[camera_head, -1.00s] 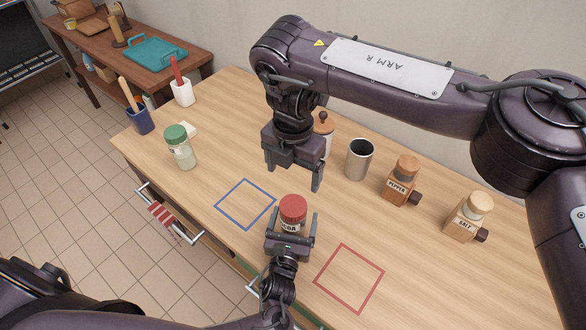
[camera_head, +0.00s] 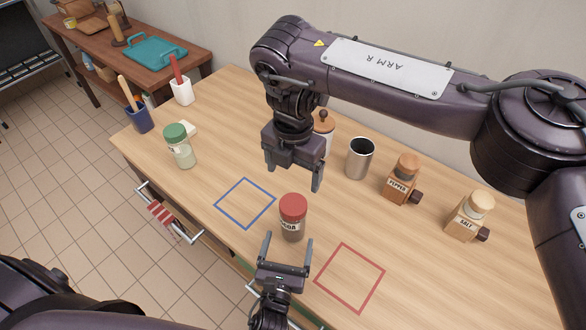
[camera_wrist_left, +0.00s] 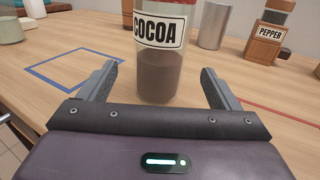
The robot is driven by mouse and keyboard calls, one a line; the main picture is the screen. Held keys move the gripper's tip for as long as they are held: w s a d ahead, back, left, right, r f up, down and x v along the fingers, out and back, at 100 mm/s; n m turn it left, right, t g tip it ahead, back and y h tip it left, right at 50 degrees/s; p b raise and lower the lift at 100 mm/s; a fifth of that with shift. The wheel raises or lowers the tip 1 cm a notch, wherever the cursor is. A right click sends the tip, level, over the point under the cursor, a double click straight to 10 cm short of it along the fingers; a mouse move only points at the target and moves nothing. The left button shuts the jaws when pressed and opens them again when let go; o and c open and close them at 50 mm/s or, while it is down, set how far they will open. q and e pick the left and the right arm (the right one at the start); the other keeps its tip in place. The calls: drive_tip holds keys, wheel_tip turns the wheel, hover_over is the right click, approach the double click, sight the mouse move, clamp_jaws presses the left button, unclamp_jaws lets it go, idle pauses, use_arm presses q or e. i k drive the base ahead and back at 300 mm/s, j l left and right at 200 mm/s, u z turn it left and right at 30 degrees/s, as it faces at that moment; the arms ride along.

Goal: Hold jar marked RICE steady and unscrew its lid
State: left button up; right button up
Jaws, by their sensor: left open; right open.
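A glass jar with a green lid (camera_head: 180,148) and pale contents stands upright at the left of the table; its label is too small to read. A glass jar with a red lid (camera_head: 292,222) stands upright near the front edge between the two outlined squares. The left wrist view shows this jar marked COCOA (camera_wrist_left: 158,72), with dark contents. My left gripper (camera_head: 287,244) is open and empty, just in front of the COCOA jar and apart from it. My right gripper (camera_head: 293,173) is open and empty, above the table behind the COCOA jar. No jar reads RICE.
A blue square outline (camera_head: 245,203) and a red square outline (camera_head: 350,278) are bare. A metal cup (camera_head: 359,160), a PEPPER mill (camera_head: 400,182) and a SALT mill (camera_head: 467,217) stand at the right. A white block (camera_head: 189,128) lies behind the green-lidded jar.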

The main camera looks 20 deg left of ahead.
sight(183, 153)
drive_tip(key=k, duration=1)
